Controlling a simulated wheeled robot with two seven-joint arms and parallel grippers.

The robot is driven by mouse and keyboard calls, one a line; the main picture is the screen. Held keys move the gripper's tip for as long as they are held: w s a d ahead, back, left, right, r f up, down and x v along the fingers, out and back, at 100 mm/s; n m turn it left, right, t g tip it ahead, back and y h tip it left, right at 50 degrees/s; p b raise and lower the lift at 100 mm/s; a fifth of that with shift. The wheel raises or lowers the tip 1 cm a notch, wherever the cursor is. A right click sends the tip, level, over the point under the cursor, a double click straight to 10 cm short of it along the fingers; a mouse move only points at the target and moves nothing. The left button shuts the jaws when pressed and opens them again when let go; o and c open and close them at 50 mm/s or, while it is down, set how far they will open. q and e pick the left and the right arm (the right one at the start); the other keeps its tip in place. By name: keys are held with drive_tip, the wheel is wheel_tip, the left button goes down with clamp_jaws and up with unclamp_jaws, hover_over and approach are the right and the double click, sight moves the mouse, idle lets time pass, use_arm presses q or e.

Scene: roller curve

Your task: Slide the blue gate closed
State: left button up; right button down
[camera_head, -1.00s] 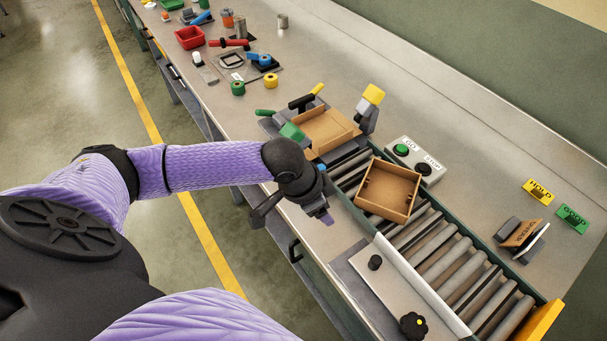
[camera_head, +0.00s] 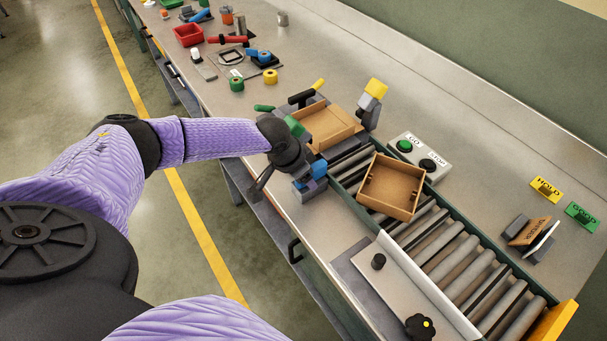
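A small blue part (camera_head: 319,169), which looks like the blue gate's handle, shows at the near edge of the roller conveyor (camera_head: 440,247), just before the first cardboard box. The rest of the gate is hidden behind my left gripper and the conveyor side. My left gripper (camera_head: 308,184) is at the blue part, with its dark wrist above and left of it. Its fingers are small and partly hidden, so I cannot tell whether they touch the blue part or how far apart they are. My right gripper is not in view.
An open cardboard box (camera_head: 391,187) sits on the rollers and another box (camera_head: 325,127) lies farther up. A white plate with black knobs (camera_head: 405,285) lies along the conveyor's near side. A two-button panel (camera_head: 420,158) stands on the far side.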

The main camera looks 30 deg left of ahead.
use_arm(q)
clamp_jaws()
idle(0.9)
idle(0.4)
